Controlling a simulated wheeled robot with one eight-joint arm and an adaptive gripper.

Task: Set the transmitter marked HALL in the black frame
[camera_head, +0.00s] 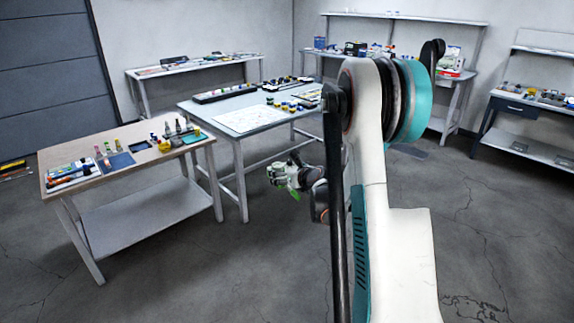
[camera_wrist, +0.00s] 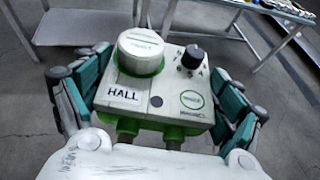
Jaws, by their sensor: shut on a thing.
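The transmitter marked HALL (camera_wrist: 155,88) fills the middle of the wrist view. It has a white-grey body with green parts, a round cap, a black knob and a readable HALL label. My gripper (camera_wrist: 163,95) is shut on it, with teal fingers on its left and right sides. In the head view, my gripper (camera_head: 291,178) holds the transmitter (camera_head: 277,173) in the air over open floor, right of the left table. A small dark square (camera_head: 139,146) lies on the left table; I cannot tell whether it is the black frame.
The wooden-topped left table (camera_head: 80,157) carries a blue mat (camera_head: 120,160), bottles and small parts. The middle table (camera_head: 196,108) holds a white sheet (camera_head: 243,119) and several coloured items. Benches line the back and right walls. The floor around my gripper is clear.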

